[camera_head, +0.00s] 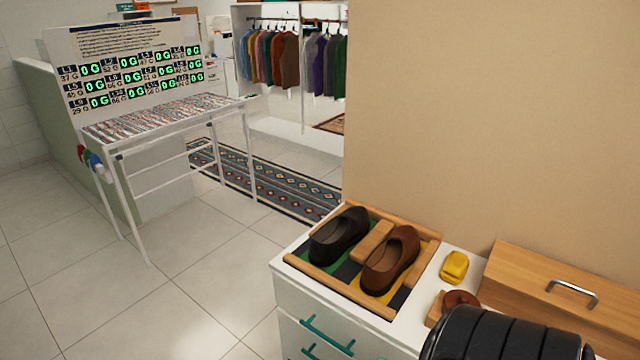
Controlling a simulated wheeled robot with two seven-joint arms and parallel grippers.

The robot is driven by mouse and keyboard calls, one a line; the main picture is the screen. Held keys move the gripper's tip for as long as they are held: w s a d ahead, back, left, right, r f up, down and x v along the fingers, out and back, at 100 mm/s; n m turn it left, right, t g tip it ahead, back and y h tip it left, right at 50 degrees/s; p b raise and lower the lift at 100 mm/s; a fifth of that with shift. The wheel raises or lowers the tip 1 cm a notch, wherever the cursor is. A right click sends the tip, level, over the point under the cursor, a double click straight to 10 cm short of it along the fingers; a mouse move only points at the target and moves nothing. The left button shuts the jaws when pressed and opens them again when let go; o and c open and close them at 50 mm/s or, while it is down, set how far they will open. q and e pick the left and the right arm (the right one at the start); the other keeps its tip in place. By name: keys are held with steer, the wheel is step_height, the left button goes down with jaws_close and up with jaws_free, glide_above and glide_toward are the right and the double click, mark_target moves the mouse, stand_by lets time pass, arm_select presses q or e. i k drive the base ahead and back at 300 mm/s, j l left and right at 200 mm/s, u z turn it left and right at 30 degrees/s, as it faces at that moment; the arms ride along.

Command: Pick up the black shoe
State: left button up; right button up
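The black shoe (340,235) sits upright in a wooden-framed tray (335,287) on top of a white cabinet (290,292). It rests on a green section at the tray's left. A brown shoe (391,260) sits to its right on a yellow section, with a wooden block (372,241) between the two. Neither of my grippers is in view, so I cannot see where they are relative to the shoe. The shoe is fully visible, with nothing covering it.
A yellow object (454,267) and a small brown one (461,299) lie right of the tray. A wooden box with a metal handle (572,292) stands farther right. A black ribbed shape of unclear nature covers the bottom right. A tan wall rises behind. Open tiled floor lies left.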

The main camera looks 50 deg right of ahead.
mark_target(329, 243)
steer(key=i+z, duration=0.45)
steer(key=i+j+z, duration=0.15)
steer(key=z, duration=0.25)
steer(key=i+j+z, duration=0.25)
steer(key=z, duration=0.2)
steer(key=i+j+z, duration=0.4)
steer(key=k+l, duration=0.05)
steer(key=k, duration=0.05)
